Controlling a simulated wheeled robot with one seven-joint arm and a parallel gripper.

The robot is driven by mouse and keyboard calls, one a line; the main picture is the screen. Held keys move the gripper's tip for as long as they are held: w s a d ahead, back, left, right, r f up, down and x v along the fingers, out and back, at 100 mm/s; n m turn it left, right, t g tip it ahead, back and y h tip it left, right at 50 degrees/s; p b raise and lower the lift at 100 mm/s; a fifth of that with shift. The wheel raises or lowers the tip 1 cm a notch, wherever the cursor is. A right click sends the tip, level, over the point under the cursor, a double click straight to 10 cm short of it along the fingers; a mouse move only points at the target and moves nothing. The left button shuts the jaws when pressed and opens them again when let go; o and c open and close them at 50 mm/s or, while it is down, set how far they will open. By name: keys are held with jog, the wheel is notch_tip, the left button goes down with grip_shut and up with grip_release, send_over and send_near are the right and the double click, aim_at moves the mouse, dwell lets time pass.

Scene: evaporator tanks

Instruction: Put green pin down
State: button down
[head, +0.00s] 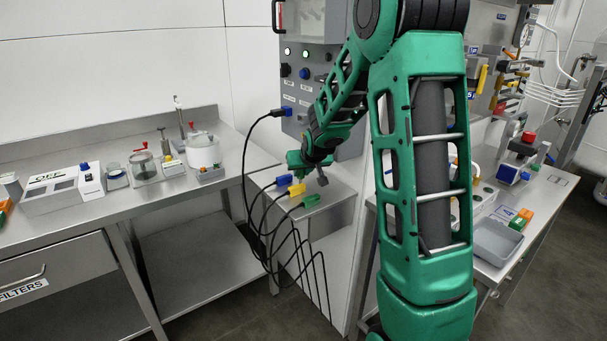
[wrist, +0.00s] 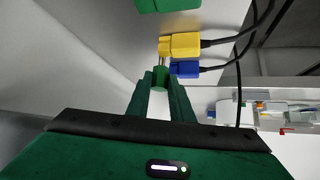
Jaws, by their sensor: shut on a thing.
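My gripper (wrist: 160,82) is shut on a small round green piece, the green pin (wrist: 160,76), seen between its fingertips in the wrist view. Its lower part is hidden by the fingers. In the head view my gripper (head: 305,163) is above the small steel table by the panel, and the pin cannot be made out there. A yellow plug (wrist: 183,45) and a blue plug (wrist: 185,68) lie just ahead of the fingertips in the wrist view. A green plug (wrist: 165,4) is at that view's top edge.
The small steel table (head: 335,215) bears blue, yellow and green plugs (head: 312,200) with hanging black cables. A bench with jars (head: 143,165) is left; a grey tray (head: 497,240) is right.

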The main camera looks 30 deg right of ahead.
jog(key=shift+f, duration=0.35)
jog(key=c, duration=1.6)
grip_release()
jog(key=shift+f, duration=0.1)
jog(key=shift+o, duration=0.2)
